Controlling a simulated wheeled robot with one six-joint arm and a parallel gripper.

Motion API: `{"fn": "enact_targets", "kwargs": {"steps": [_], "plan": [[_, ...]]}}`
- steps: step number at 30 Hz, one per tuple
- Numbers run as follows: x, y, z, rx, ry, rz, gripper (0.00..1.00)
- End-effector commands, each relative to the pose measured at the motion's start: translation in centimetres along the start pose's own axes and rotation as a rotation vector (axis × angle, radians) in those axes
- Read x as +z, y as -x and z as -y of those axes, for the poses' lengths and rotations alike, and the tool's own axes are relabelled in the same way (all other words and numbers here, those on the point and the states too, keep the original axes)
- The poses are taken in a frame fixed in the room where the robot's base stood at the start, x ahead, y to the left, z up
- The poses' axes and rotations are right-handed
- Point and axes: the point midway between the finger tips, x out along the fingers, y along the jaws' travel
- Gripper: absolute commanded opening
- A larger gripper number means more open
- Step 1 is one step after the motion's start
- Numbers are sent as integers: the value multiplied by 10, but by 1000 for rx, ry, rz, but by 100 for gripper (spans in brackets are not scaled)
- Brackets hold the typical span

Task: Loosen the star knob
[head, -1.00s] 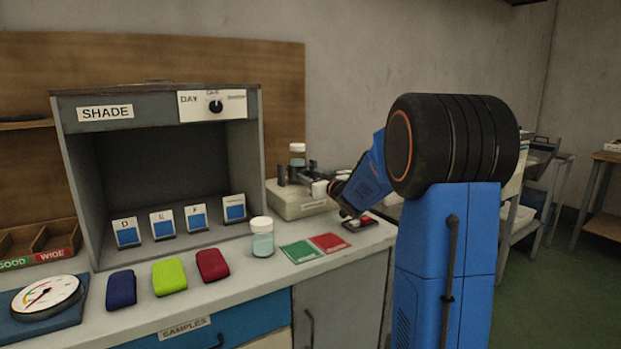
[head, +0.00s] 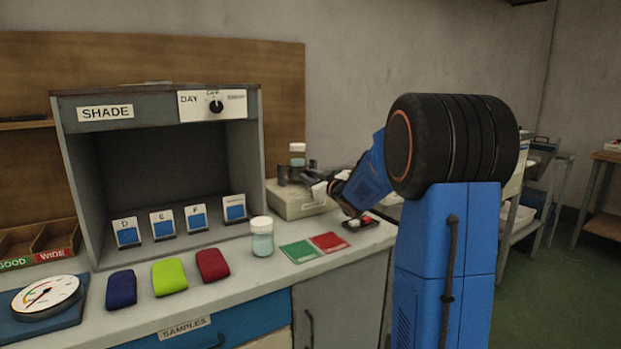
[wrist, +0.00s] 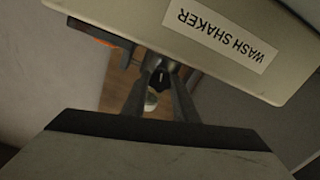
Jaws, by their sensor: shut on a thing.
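The wash shaker (head: 290,204) is a pale box at the back of the bench, with dark clamp parts on top. Its label (wrist: 220,40) shows upside down in the wrist view. My gripper (wrist: 160,82) reaches to the shaker's top and is shut on a small dark part, which appears to be the star knob (wrist: 160,70). The fingers hide most of the knob, and its lobes cannot be made out. In the head view my gripper (head: 315,186) is small beside the clamp. A jar (head: 297,154) stands upright at the shaker's top.
The shade cabinet (head: 155,100) stands left of the shaker. A pale jar (head: 262,238), a green card (head: 300,252) and a red card (head: 330,242) are on the bench in front. A small dark tray (head: 361,223) lies below my wrist.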

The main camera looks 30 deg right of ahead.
Motion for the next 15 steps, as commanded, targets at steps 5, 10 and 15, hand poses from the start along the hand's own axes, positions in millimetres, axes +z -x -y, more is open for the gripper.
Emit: {"fn": "enact_targets", "kwargs": {"steps": [5, 10, 15], "plan": [[0, 0, 0, 0, 154, 0, 4], [0, 0, 0, 0, 317, 0, 4], [0, 0, 0, 0, 479, 0, 4]]}}
